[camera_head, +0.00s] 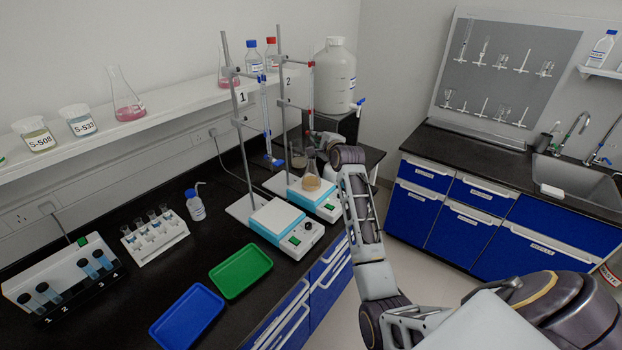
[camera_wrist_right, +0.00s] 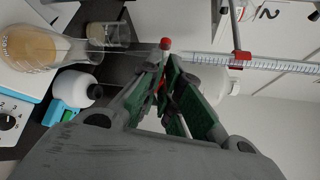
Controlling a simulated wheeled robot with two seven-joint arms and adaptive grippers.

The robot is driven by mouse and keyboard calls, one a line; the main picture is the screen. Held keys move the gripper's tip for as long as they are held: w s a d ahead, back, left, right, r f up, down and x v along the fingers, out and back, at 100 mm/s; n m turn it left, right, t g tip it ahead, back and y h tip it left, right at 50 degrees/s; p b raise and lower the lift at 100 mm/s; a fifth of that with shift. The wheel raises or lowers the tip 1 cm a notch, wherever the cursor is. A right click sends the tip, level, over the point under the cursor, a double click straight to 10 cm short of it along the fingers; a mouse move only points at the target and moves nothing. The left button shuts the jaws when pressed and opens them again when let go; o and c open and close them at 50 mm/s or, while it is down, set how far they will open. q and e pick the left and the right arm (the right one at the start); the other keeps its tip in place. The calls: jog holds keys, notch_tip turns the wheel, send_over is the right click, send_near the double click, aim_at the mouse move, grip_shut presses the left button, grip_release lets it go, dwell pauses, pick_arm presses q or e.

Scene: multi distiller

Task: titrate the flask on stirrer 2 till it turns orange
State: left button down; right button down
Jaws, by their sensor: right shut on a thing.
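The flask (camera_head: 311,183) stands on stirrer 2 (camera_head: 314,203) and holds tan-orange liquid. In the right wrist view the flask (camera_wrist_right: 32,48) is at the upper left, its neck towards the burette tip. The burette with red fittings (camera_head: 311,88) hangs on stand 2 above the flask; its graduated tube (camera_wrist_right: 275,66) crosses the wrist view. My right gripper (camera_head: 316,138) is at the lower end of this burette. Its green-padded fingers (camera_wrist_right: 170,88) are shut on the red stopcock (camera_wrist_right: 163,99), which they largely hide. My left gripper is not in view.
Stirrer 1 (camera_head: 287,230) with its blue-valved burette (camera_head: 265,115) is close on the left. A large white carboy (camera_head: 333,78) stands behind. Green (camera_head: 240,271) and blue (camera_head: 187,318) trays lie at the front. A small beaker (camera_wrist_right: 109,34) is beside the flask.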

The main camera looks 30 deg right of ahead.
jog(key=shift+s+d+f+n+t+h+b, duration=0.1)
jog(key=shift+f+n+t+h+b, duration=0.25)
jog(key=shift+n+b, duration=0.45)
jog(key=shift+d+f+n+t+h+b, duration=0.1)
jog(key=shift+n+t+h+b, duration=0.25)
jog(key=shift+b, duration=0.8)
jog(key=shift+n+t+b, duration=0.3)
jog(key=shift+n, duration=0.05)
jog(key=c, duration=1.7)
grip_release()
jog(key=shift+o, duration=0.7)
jog(key=shift+d, duration=0.1)
jog(key=shift+a, duration=0.25)
